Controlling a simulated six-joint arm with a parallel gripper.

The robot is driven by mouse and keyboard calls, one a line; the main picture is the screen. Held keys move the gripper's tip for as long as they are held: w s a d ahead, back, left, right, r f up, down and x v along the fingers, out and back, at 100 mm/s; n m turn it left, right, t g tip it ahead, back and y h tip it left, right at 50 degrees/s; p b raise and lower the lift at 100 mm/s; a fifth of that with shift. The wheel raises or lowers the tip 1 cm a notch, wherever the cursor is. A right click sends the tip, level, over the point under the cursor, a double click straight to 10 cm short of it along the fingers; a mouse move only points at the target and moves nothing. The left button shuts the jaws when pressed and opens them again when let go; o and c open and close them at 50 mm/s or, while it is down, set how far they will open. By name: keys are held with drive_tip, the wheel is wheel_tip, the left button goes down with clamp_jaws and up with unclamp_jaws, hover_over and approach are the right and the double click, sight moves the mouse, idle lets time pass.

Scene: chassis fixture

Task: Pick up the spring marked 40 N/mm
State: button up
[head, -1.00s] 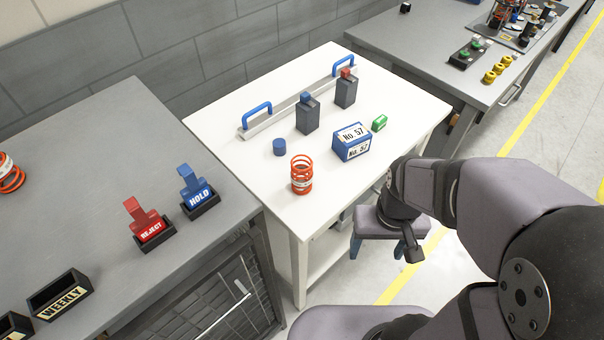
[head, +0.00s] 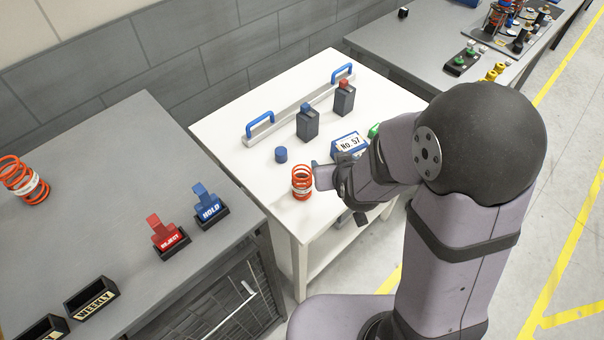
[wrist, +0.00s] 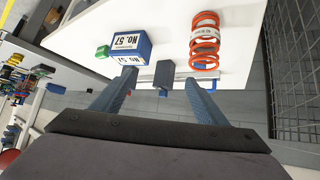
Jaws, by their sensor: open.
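An orange coil spring (head: 302,183) with a white label band stands upright near the front corner of the white table (head: 222,128). My gripper (head: 320,176) is just right of the table spring in the head view. In the wrist view my gripper (wrist: 160,84) is open, with nothing between its blue fingers.
A blue No. 57 box (head: 349,145) stands behind my wrist, with a green block (head: 373,130) beside it. Red REJECT (head: 166,236) and blue HOLD (head: 208,207) stamps stand on the grey bench.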

drive_tip(key=w+a+r+n+t+p, duration=0.1)
drive_tip(key=w+a+r+t+p, duration=0.3)
drive_tip(key=r, duration=0.4)
drive_tip(key=t+b, duration=0.1)
drive_tip(key=b, duration=0.3)
hover_over(303, 187)
drive_tip(key=w+d, duration=0.1)
drive_tip(key=w, duration=0.2)
wheel_tip(303, 187, down, 6)
drive_tip(key=f, duration=0.1)
drive_tip(key=shift+m+g, duration=0.6)
drive_tip(key=shift+m, duration=0.3)
drive_tip(key=s+f+b, duration=0.1)
drive_tip(key=f, duration=0.2)
drive_tip(key=s+f+b, duration=0.1)
drive_tip(key=f, duration=0.3)
drive_tip(key=s+a+f+b, duration=0.1)
drive_tip(key=f+b, duration=0.1)
drive_tip(key=f, duration=0.2)
drive_tip(key=shift+s, duration=0.2)
drive_tip(key=shift+w+b, duration=0.15)
drive_tip(key=shift+b, duration=0.3)
drive_tip(key=b, duration=0.2)
drive_tip(key=w+b, duration=0.1)
drive_tip(key=b, duration=0.2)
drive_tip(key=shift+w+a+f, duration=0.1)
drive_tip(key=shift+f, duration=0.2)
drive_tip(key=shift+w+b, duration=0.1)
drive_tip(key=shift+b, duration=0.45)
